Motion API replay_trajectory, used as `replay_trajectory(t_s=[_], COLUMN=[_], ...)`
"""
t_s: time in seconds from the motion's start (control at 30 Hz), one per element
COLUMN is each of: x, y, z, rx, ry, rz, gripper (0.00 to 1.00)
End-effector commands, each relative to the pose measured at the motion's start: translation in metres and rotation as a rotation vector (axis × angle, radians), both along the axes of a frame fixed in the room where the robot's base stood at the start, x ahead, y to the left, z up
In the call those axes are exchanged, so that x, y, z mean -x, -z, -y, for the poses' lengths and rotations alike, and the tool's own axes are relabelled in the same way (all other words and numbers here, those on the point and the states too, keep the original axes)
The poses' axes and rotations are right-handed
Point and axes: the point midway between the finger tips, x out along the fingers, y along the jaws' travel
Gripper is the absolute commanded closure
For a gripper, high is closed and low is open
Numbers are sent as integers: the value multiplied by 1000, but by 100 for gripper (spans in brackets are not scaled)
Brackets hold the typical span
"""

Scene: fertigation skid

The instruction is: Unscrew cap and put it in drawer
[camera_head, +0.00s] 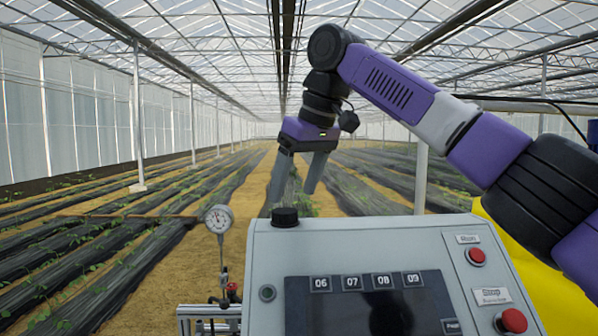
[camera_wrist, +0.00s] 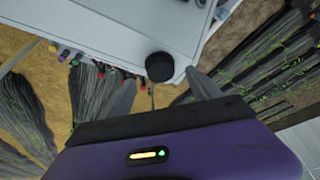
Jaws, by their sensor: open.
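A black round cap (camera_head: 285,217) sits on the top left corner of the grey control cabinet (camera_head: 350,235). In the wrist view the cap (camera_wrist: 159,66) shows at the cabinet's edge, beyond the fingertips and roughly between their lines. My gripper (camera_head: 294,202) is open and empty, pointing down with its fingers spread above and around the cap's position in the head view. In the wrist view my gripper (camera_wrist: 160,85) has a finger on each side, apart from the cap. No drawer can be made out in either view.
The cabinet front has a dark screen (camera_head: 370,305) and red buttons, including a stop button (camera_head: 511,321). A pressure gauge (camera_head: 219,219) stands left of the cabinet. A yellow object (camera_head: 530,265) is at the right. Plant rows lie behind.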

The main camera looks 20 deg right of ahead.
Motion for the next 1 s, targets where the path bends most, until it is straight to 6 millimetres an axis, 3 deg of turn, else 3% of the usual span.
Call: replay_trajectory(t_s=[0.3,0.7,0.77,1.0], x=[-14,-17,-17,-17], y=[37,46,46,45], z=[-6,-8,-8,-8], rx=[1,0,0,0], ry=[-1,-1,-1,-1], rz=[-1,0,0,0], gripper=[28,28,36,83])
